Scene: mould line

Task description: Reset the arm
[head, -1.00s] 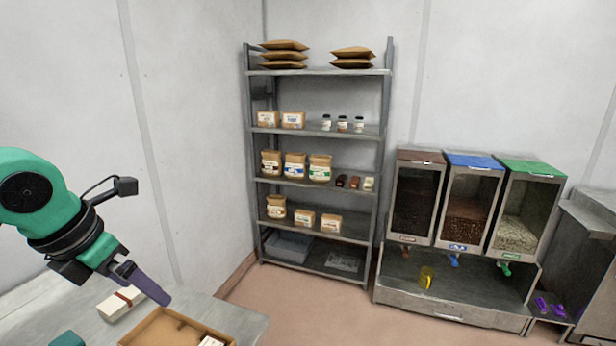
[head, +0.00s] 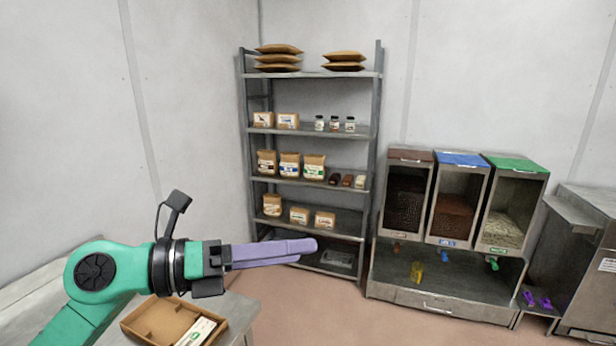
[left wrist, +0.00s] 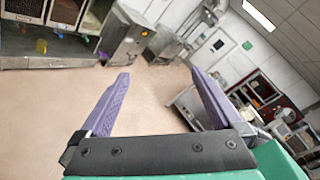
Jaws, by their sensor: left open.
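My left arm comes in from the left in the head view, teal with a dark wrist. Its gripper (head: 300,248) has purple fingers that point right, above the table and in front of the shelf's lower part. The left gripper is open and empty. My right gripper is not in view.
A table (head: 240,312) at lower left bears an open cardboard box (head: 133,325) with a white packet (head: 196,332). A metal shelf (head: 310,232) holds bags, boxes and jars. Three dispensers (head: 455,158) stand over a counter at right. The floor (head: 330,310) between is clear.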

